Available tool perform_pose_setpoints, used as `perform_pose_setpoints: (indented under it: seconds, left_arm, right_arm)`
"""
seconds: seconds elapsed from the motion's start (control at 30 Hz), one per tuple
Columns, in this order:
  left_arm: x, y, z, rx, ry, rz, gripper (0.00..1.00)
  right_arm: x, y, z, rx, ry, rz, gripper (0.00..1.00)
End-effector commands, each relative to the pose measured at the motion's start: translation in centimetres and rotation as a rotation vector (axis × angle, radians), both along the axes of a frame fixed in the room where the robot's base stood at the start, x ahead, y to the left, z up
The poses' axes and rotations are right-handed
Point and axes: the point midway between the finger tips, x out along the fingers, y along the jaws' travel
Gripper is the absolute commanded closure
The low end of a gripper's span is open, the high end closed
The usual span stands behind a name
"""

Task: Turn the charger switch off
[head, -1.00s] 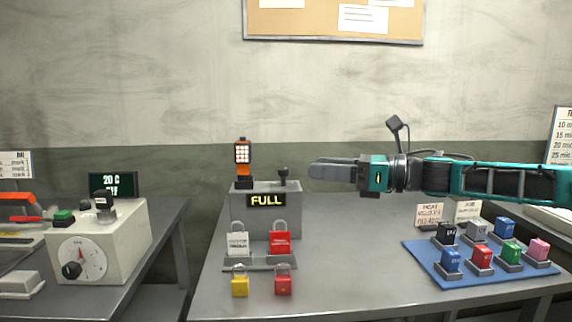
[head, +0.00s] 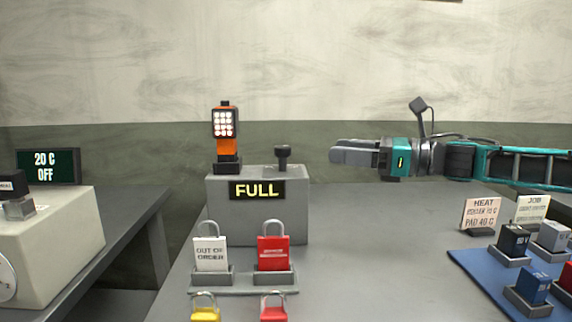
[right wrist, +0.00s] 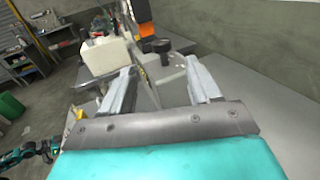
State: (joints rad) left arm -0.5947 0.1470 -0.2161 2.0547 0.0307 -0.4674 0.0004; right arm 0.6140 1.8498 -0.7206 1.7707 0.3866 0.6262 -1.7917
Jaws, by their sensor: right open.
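The charger (head: 222,215) is a grey box on the table with a lit "FULL" display (head: 257,190) on its front. An orange lamp (head: 224,133) with a lit panel stands in a dark holder on its top left. The switch (head: 283,156), a dark knob on a short post, stands on its top right; it also shows in the right wrist view (right wrist: 184,46). My right gripper (head: 333,151) is open and empty, to the right of the switch at about its height and apart from it. In the right wrist view the switch lies ahead between the fingers.
A white "OUT OF ORDER" padlock (head: 210,252) and a red padlock (head: 273,252) stand on a rack before the charger, with more padlocks in front. A blue mat (head: 478,270) with several coloured blocks lies at right. A beige heater box (head: 60,235) stands at left.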

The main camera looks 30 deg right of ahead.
Motion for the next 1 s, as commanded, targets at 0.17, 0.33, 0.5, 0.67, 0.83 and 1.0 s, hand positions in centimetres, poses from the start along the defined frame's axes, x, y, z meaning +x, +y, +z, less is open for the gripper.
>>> perform_pose_setpoints:
  seconds: [0.17, 0.33, 0.5, 0.67, 0.83, 1.0]
  left_arm:
    - [0.6, -0.1, 0.7, -0.002, -0.015, -0.004, 0.57]
    - [0.5, 0.0, 2.3, 0.001, -0.015, -0.005, 0.57]
    - [0.4, 0.1, 4.2, 0.004, -0.012, -0.006, 0.57]
    - [0.3, 0.3, 6.0, 0.008, -0.018, -0.002, 0.57]
    - [-0.3, 1.2, 6.3, 0.024, -0.008, 0.012, 0.57]
    - [-0.8, 2.1, 6.4, 0.040, -0.002, 0.030, 0.57]
  right_arm:
    - [0.5, 0.4, -0.5, 0.001, 0.001, 0.004, 0.38]
    - [2.1, 1.6, -0.2, 0.005, 0.001, 0.004, 0.38]
    - [3.8, 2.9, 0.0, 0.005, 0.001, 0.005, 0.38]
    - [5.3, 3.8, 0.2, 0.006, -0.002, 0.000, 0.38]
    - [7.1, 5.1, 0.2, 0.007, -0.004, 0.000, 0.38]
    - [8.9, 6.5, 0.0, 0.004, -0.003, 0.001, 0.38]
